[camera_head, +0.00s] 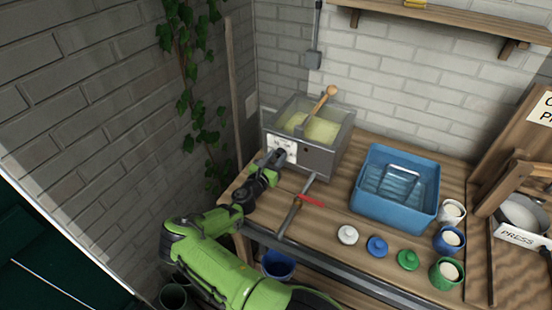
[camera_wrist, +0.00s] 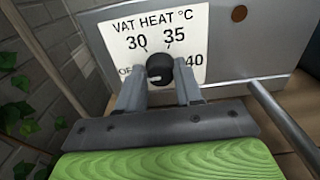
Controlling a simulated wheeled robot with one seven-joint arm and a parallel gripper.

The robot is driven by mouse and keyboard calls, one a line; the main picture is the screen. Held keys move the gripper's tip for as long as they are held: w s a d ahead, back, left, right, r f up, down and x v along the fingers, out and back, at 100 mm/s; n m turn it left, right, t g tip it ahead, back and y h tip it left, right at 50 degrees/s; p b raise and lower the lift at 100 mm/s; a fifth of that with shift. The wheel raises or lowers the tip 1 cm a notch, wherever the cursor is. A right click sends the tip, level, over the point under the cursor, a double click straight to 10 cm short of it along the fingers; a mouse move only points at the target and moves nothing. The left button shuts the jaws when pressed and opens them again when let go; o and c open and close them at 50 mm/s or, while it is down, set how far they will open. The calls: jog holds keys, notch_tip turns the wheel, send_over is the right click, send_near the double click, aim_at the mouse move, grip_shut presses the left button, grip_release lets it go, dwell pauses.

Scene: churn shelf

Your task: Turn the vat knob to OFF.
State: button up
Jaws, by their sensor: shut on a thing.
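The vat (camera_head: 311,133) is a grey metal box holding pale yellow liquid, with a wooden-handled paddle (camera_head: 322,101) in it. It stands at the back left of the wooden bench. In the wrist view, its black round knob (camera_wrist: 160,70) sits on a white dial plate (camera_wrist: 150,38) marked VAT HEAT °C, with OFF at left, then 30, 35 and 40. A light mark on the knob points left, toward OFF, partly hidden by a finger. My gripper (camera_wrist: 160,88) is shut on the knob, a finger on each side. In the head view, my gripper (camera_head: 276,160) is at the vat's front.
A blue tub (camera_head: 395,215), several cups and lids, and a press (camera_head: 520,235) stand further right. Ivy (camera_head: 195,85) hangs on the wall at left.

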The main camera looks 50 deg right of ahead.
jog(key=o, duration=1)
jog(key=v, duration=1.5)
jog(key=shift+s+a, duration=0.15)
jog(key=shift+a, duration=0.25)
